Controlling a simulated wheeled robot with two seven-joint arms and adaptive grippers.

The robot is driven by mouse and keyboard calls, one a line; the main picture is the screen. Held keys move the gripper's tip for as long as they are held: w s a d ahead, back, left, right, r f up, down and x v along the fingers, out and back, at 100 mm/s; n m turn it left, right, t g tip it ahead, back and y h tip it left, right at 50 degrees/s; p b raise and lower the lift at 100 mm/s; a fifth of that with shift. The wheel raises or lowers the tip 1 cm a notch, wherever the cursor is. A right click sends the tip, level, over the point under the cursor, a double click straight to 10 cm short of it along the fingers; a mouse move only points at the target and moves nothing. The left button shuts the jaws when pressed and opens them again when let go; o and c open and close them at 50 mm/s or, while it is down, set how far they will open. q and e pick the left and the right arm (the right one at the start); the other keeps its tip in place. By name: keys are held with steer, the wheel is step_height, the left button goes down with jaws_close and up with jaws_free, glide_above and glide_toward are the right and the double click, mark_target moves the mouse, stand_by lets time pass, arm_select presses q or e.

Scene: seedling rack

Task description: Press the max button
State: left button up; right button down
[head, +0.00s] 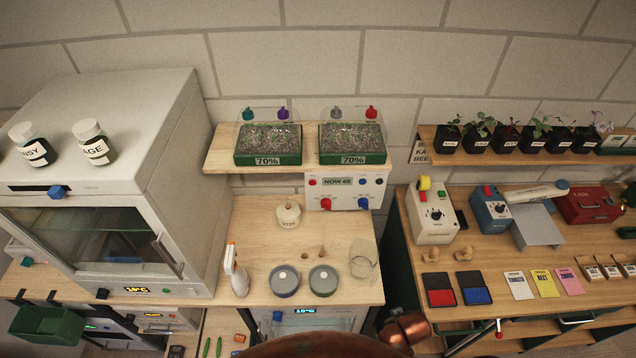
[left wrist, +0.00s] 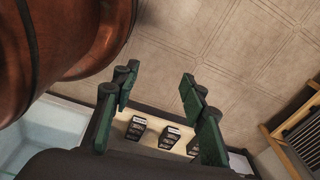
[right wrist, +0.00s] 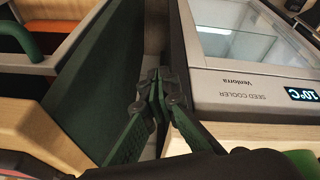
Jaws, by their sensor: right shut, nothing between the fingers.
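A white control panel (head: 345,191) with a "NOW 45" display hangs below the wall shelf in the head view. It carries a red knob (head: 326,204), a blue knob (head: 363,204) and small red and blue buttons at its upper corners. The small lettering is too small to read, so I cannot tell which button is max. My left gripper (left wrist: 158,82) is open and empty over the floor in the left wrist view. My right gripper (right wrist: 156,78) is shut and empty beside the seed cooler (right wrist: 250,92). Neither gripper's fingers show in the head view.
Two seedling trays (head: 268,158) stand on the shelf (head: 220,150) above the panel. A jar (head: 289,214), a spray bottle (head: 236,270), two round grey pots (head: 285,281) and a glass beaker (head: 363,262) stand on the bench below. A white cabinet (head: 120,130) rises at left.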

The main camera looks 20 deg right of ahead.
steer(key=w+d+r+n+t+h+p, duration=0.1)
steer(key=w+r+n+t, duration=0.4)
steer(key=w+r, duration=0.6)
steer(key=w+d+r+n+t+h+p, duration=0.15)
steer(key=w+r+n+t, duration=0.35)
steer(key=w+r, duration=0.65)
steer(key=n+t+y+p, duration=0.2)
steer(key=n+t+y, duration=0.2)
steer(key=n+y, duration=1.25)
glide_toward(313, 182)
steer(key=s+a+r+n+h, duration=0.3)
steer(key=s+a, duration=0.2)
steer(key=a, duration=0.4)
arm_select(q)
steer(key=r, duration=0.3)
steer(key=w+r, duration=0.1)
steer(key=r, duration=0.1)
steer(key=shift+r, duration=0.15)
arm_select(e)
steer(key=shift+d+f, duration=0.2)
arm_select(q)
steer(key=shift+f+b, duration=0.6)
steer(key=shift+b, duration=0.2)
arm_select(e)
steer(key=w+d, duration=0.2)
steer(key=w, duration=0.6)
steer(key=shift+w+d, duration=0.25)
steer(key=shift+d, duration=0.05)
